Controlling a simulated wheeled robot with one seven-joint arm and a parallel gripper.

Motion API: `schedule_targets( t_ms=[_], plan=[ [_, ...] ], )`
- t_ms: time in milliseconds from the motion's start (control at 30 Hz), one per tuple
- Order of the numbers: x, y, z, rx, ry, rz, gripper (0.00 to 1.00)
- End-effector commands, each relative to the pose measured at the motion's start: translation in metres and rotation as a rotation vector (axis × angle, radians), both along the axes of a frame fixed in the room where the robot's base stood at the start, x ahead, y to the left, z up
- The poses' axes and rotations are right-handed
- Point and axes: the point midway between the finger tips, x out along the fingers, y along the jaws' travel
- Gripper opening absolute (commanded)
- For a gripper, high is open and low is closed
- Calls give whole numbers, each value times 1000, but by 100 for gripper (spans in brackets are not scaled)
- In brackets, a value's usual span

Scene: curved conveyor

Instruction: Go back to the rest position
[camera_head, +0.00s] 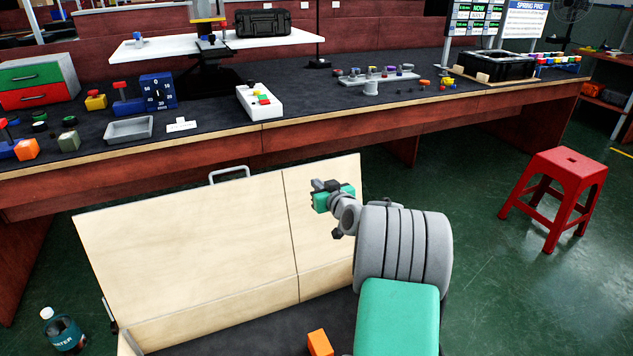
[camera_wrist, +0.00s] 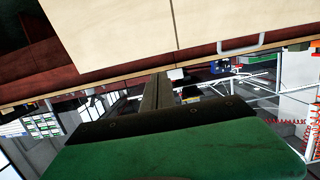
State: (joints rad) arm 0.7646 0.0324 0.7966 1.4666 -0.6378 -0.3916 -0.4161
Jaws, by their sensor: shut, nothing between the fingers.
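My gripper (camera_head: 322,186) is in front of the pale wooden panel in the head view, at the end of my grey and green arm. In the wrist view its dark fingers (camera_wrist: 158,92) are together and empty, reaching out past the green gripper body. The pale wooden panel (camera_head: 190,260) stands upright with a metal handle (camera_head: 230,174) on its top edge. The panel also shows at the top of the wrist view (camera_wrist: 120,30), tilted in the picture. Most of the gripper's tips are small in the head view.
A long dark workbench (camera_head: 215,118) with small parts runs behind the panel. An orange block (camera_head: 319,343) lies on the dark surface near my arm. A red stool (camera_head: 560,185) stands at right, and a water bottle (camera_head: 62,330) at lower left. Green floor is open around the stool.

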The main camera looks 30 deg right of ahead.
Motion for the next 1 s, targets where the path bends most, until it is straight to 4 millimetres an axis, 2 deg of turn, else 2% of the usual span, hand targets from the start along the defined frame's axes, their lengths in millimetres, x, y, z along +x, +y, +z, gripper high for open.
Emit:
schedule_targets(
  t_ms=[167, 267, 367, 400, 467, 500, 567, 600, 667, 700, 800, 833, 900, 1000],
  plan=[
    [-4, 8, 9, 0, 10, 11, 0],
    [0, 42, 44, 6, 79, 59, 0],
    [-8, 107, 96, 19, 227, 138, 0],
    [-19, 136, 117, 24, 301, 167, 0],
    [-41, 177, 145, 32, 413, 199, 0],
    [-60, 201, 162, 38, 488, 214, 0],
    [-92, 233, 188, 44, 596, 229, 0],
    [-117, 251, 205, 49, 667, 230, 0],
    [-157, 274, 228, 54, 770, 228, 0],
    [-184, 285, 242, 59, 832, 221, 0],
    [-243, 303, 264, 71, 964, 195, 0],
    [-257, 306, 268, 73, 993, 188, 0],
    [-281, 310, 272, 79, 1045, 172, 0],
    [-295, 311, 269, 84, 1077, 160, 0]
  ],
)
